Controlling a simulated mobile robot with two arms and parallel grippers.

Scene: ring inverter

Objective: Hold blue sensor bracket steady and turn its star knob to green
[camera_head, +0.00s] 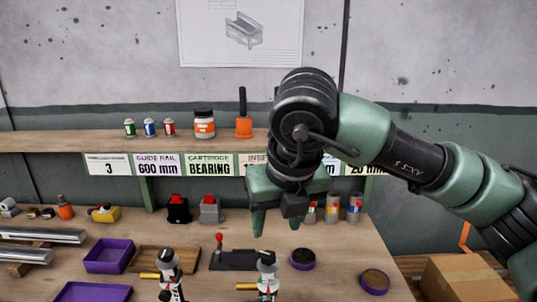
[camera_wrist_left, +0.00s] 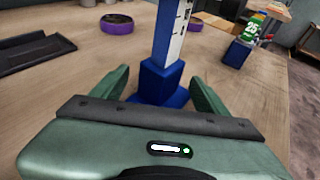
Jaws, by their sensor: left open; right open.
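In the left wrist view, a blue post on a square blue base (camera_wrist_left: 157,80) stands on the bench, with a white scale face with dark marks on its upper part. My left gripper (camera_wrist_left: 160,77) is open, its fingers on either side of this base; contact is not clear. A second blue stand (camera_wrist_left: 237,52) behind it on the right carries a green and yellow tag marked 25. I cannot tell which is the sensor bracket; no star knob is clear. My right gripper (camera_head: 274,220) is open and empty, pointing down above the bench in the head view, where the left one is hidden.
Purple bins (camera_head: 107,256), round purple dishes (camera_head: 303,259) and a dark fixture plate (camera_head: 234,261) lie around. A shelf (camera_head: 100,142) with bottles runs behind.

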